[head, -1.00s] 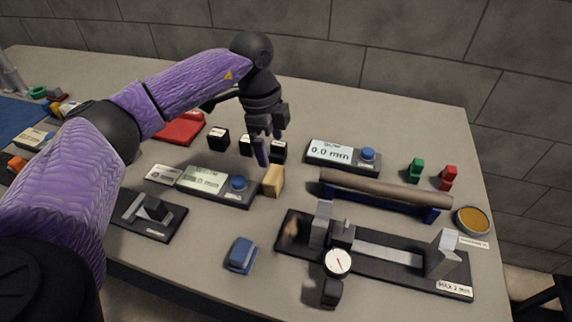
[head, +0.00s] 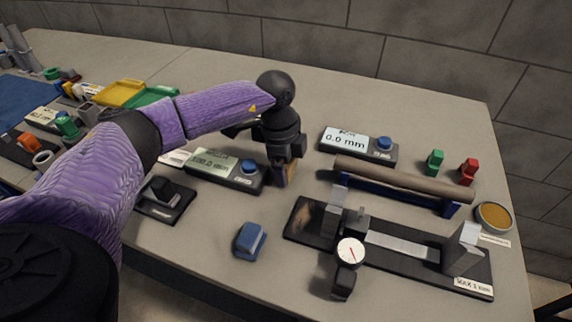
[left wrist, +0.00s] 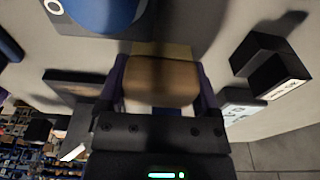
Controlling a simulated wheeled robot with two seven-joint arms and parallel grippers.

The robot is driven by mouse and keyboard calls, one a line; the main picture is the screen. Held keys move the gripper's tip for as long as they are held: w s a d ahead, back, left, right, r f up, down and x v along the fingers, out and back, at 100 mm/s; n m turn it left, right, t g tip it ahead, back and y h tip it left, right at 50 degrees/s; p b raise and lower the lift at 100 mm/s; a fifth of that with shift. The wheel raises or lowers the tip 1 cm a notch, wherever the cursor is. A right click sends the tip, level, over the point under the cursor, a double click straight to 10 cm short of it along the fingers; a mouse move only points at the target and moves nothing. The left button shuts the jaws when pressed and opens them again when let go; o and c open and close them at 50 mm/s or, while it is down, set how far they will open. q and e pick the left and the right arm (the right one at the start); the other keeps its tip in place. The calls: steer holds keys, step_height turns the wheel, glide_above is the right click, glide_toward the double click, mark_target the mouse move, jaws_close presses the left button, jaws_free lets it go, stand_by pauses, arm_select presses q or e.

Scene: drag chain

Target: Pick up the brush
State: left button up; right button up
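The brush appears to be the small tan block-like piece (head: 291,171) on the table, mostly hidden behind my left gripper in the head view. In the left wrist view the brush (left wrist: 160,80) lies between the two fingers and nearly fills the gap. My left gripper (head: 284,174) points down with its fingers around the brush, one on each side. I cannot tell whether the fingers press on it. My right gripper is not in view.
A display box with a blue button (head: 225,170) stands close left of the gripper; another (head: 358,143) stands behind right. A brown roll (head: 400,177) on a blue stand and a dial-gauge fixture (head: 400,246) lie to the right. A blue block (head: 250,240) sits in front.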

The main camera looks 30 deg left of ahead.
arm_select(q)
steer(key=shift+c, duration=1.2)
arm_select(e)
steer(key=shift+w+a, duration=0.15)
arm_select(q)
step_height(320, 180, up, 10)
steer(key=p, duration=0.3)
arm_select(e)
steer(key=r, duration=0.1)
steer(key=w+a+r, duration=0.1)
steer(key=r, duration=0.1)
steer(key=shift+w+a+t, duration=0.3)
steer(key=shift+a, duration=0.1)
